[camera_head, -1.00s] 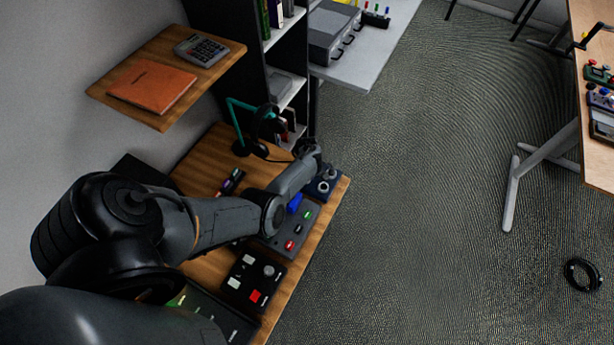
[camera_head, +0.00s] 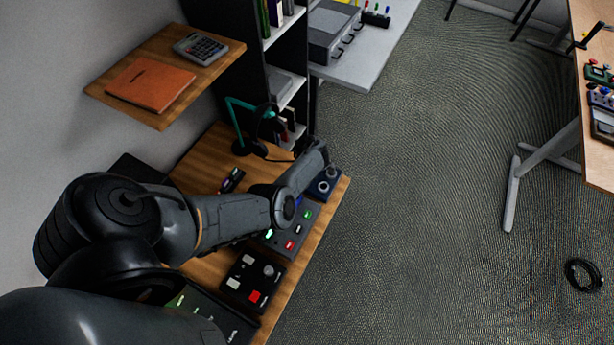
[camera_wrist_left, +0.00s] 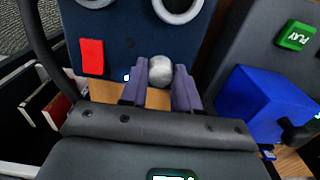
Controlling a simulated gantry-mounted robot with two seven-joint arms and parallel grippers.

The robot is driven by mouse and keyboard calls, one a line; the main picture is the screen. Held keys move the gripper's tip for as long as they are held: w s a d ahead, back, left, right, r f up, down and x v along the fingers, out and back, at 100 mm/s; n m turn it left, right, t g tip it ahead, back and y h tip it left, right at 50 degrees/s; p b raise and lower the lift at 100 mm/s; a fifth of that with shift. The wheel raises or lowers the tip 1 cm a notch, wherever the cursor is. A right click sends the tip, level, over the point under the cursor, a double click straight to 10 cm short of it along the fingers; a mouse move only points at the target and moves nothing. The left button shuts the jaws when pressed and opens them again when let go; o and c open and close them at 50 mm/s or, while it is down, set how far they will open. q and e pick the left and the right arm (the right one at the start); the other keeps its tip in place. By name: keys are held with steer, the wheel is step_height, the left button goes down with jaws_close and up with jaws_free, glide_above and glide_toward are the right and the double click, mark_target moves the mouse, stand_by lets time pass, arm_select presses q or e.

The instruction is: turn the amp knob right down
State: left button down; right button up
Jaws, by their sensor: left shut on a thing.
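A dark blue box with a round silver knob (camera_wrist_left: 160,70) shows in the left wrist view; I take it as the amp (camera_wrist_left: 125,45). A red button and two pale rings are also on its face. In the head view the dark blue box (camera_head: 324,192) sits at the desk's far right corner, partly behind my arm. My left gripper (camera_wrist_left: 161,82) has its two fingers on either side of the silver knob and is shut on it. In the head view the fingers are hidden by my arm. My right gripper is in neither view.
A grey panel with coloured buttons (camera_head: 302,233) and a blue block (camera_wrist_left: 262,103) are beside the amp. A black button box (camera_head: 240,270) is nearer on the desk. A teal stand with headphones (camera_head: 236,122) is behind. Open floor lies right of the desk.

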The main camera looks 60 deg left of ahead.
arm_select(q)
steer(key=c, duration=0.8)
jaws_free()
steer(key=shift+r, duration=0.15)
step_height(320, 180, up, 10)
steer(key=p, duration=0.4)
steer(key=shift+r, duration=0.25)
